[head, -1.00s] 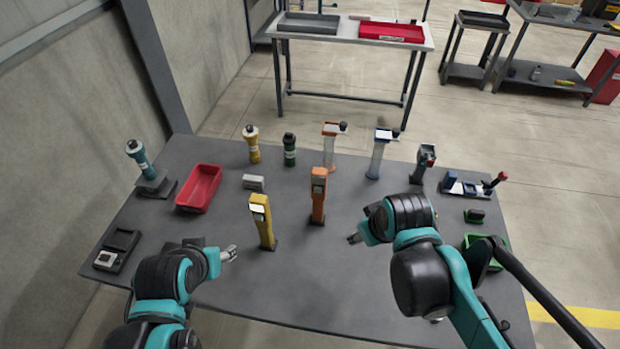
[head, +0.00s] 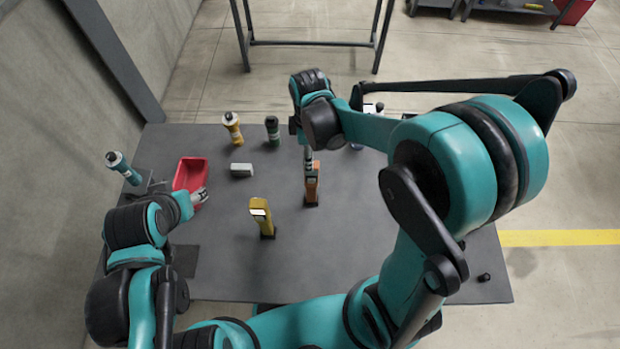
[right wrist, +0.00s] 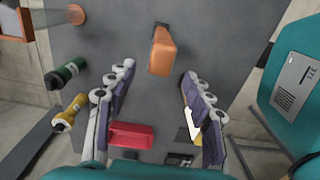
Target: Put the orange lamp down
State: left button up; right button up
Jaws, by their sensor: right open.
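The orange lamp (head: 312,186) stands upright on its dark base on the grey table, behind and right of the yellow lamp (head: 261,211). My right gripper (head: 308,158) is over the orange lamp's top, partly hidden by its own arm. In the right wrist view the right gripper (right wrist: 157,74) has its fingers apart, and the orange lamp (right wrist: 163,53) shows between and just past the fingertips, with no finger visibly touching it. My left gripper (head: 201,196) is by the red bin; its jaws are too small to read.
The red bin (head: 190,173) is at the left. My right arm hides much of the table's right side.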

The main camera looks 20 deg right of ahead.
jog(key=shift+s+d+f, duration=0.1)
jog(key=shift+s+f, duration=0.15)
jog(key=shift+f, duration=0.25)
jog(key=shift+s+d+f, duration=0.1)
jog(key=shift+s+f, duration=0.15)
jog(key=shift+f, duration=0.25)
jog(key=f, duration=0.1)
jog(key=w+f+b, duration=0.1)
jog(key=f, duration=0.1)
jog(key=shift+d+f, duration=0.15)
jog(key=shift+f, duration=0.1)
jog(key=shift+s, duration=0.2)
grip_shut()
